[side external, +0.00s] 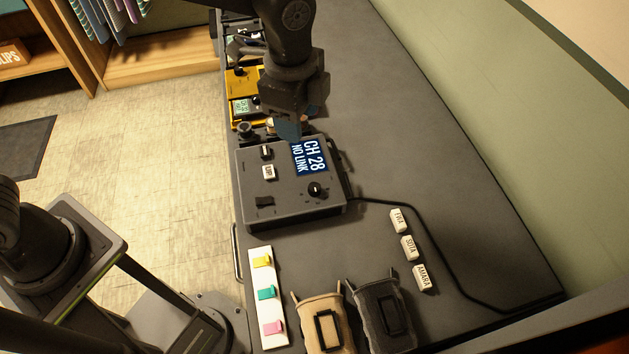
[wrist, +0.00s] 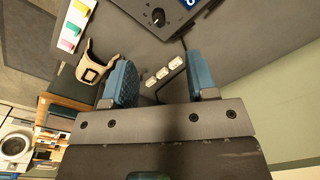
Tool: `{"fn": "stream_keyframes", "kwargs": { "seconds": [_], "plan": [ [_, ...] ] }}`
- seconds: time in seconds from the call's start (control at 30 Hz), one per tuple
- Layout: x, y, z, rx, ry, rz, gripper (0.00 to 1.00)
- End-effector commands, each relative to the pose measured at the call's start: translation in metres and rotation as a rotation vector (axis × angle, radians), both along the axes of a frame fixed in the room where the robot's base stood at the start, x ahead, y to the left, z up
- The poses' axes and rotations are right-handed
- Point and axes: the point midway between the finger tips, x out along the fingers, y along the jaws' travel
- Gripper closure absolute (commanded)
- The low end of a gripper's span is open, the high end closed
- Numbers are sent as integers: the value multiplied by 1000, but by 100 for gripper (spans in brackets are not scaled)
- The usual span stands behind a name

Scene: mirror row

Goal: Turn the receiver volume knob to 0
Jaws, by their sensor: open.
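The receiver (side external: 290,205) is a grey box with a blue screen (side external: 309,157) reading "CH 28 NO LINK". A round black knob (side external: 315,190) with a white mark sits on its top face, below the screen; it also shows in the wrist view (wrist: 157,17). I cannot read its scale. My gripper (side external: 288,128) is over the receiver's far edge, beside the screen, apart from the knob. In the wrist view my gripper (wrist: 160,75) has its two blue fingers wide apart with nothing between them.
A black cable runs from the receiver across the counter. White name tags (side external: 408,247), a tan pouch (side external: 308,337), a black pouch (side external: 368,297) and a white strip with coloured clips (side external: 267,310) lie nearby. A yellow device (side external: 243,84) stands beyond the receiver. The counter's right side is clear.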

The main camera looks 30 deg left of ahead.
Motion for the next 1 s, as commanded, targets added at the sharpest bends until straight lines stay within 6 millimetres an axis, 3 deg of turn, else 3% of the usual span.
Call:
{"fn": "stream_keyframes", "kwargs": {
  "seconds": [0.1, 0.2, 0.37, 0.8, 1.0],
  "plan": [
    [3, -21, -21, 18, 28, -101, 48],
    [4, -28, -28, 24, 37, -141, 48],
    [3, -28, -42, 27, 42, -149, 48],
    [3, -28, -128, 26, 43, -145, 48],
    [3, -28, -155, 26, 41, -145, 48]
  ]
}}
